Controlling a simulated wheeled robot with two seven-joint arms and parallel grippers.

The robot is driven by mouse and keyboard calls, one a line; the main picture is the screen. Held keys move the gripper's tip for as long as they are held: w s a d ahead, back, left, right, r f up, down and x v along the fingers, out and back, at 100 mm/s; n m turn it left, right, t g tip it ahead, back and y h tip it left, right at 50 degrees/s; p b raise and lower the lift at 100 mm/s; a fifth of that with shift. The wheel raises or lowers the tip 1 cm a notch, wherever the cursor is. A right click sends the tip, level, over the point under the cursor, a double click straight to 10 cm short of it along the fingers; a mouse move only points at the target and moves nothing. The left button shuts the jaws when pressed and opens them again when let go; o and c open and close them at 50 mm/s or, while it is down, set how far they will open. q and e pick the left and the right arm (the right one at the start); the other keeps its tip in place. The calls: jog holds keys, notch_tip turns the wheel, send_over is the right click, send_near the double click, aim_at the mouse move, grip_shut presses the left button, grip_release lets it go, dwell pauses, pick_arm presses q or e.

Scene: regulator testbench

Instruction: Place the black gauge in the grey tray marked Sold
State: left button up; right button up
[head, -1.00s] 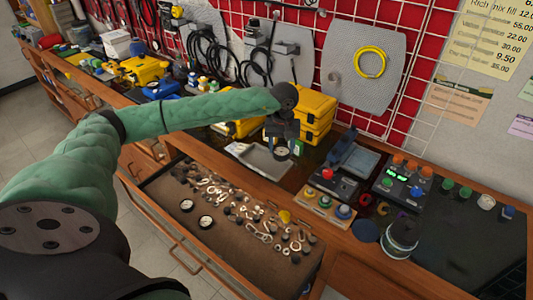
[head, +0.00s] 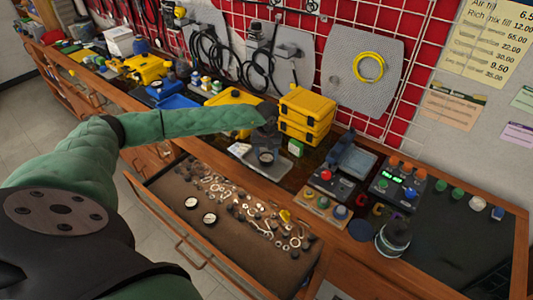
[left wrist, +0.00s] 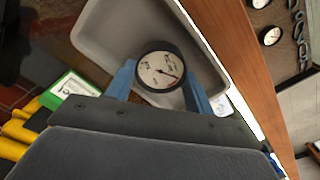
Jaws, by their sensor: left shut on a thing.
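My left gripper (left wrist: 158,88) is shut on the black gauge (left wrist: 160,71), with one blue finger on each side of it. The gauge's white dial with a dark needle faces the wrist camera. The gauge is over the grey tray (left wrist: 103,35), whose floor and walls show around it in the left wrist view. In the head view the gauge (head: 266,157) hangs below the dark gripper at the tray (head: 242,150). I cannot tell whether it touches the tray floor. The tray's marking is not readable. My right gripper is not in view.
Stacked yellow cases (head: 306,112) stand behind the tray, and a small green-and-white box (head: 296,147) is beside it. An open drawer (head: 165,225) in front holds two white-dialled gauges and many small fittings. A button panel (head: 325,207) is to the right.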

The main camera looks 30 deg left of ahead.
pick_arm(q)
jog(key=shift+f, duration=0.55)
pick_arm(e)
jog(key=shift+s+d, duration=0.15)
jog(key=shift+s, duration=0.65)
pick_arm(q)
jog(key=o, duration=1.1)
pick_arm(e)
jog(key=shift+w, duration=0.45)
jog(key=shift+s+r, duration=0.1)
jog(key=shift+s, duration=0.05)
